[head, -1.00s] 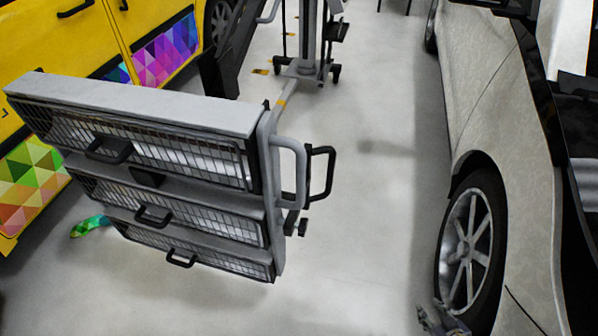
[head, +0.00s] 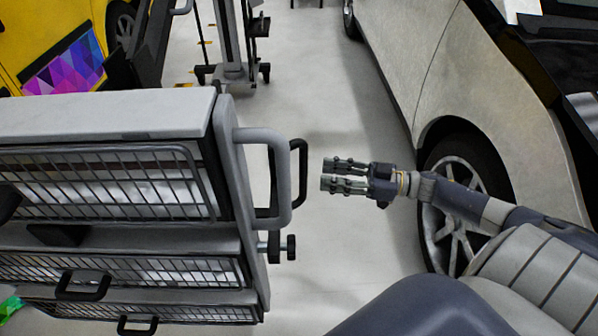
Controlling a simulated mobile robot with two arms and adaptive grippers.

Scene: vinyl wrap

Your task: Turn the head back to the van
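The yellow van (head: 38,38) shows at the upper left, with a purple and blue triangle-pattern wrap on its lower side. A grey heater head (head: 100,118) with several barred lamp panels fills the left of the head view. Its grey loop handle (head: 283,175) and a black handle (head: 300,170) stick out on its right side. My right gripper (head: 328,176) is in the middle, a little to the right of these handles and apart from them. Its two fingers point left, parallel with a gap between them, and hold nothing. My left gripper is not in view.
A wheeled stand (head: 232,70) carries the heater arm at the top. A light grey car (head: 440,60) stands along the right side, its front wheel (head: 455,200) behind my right arm. Bare floor (head: 330,80) lies between the heater and the car.

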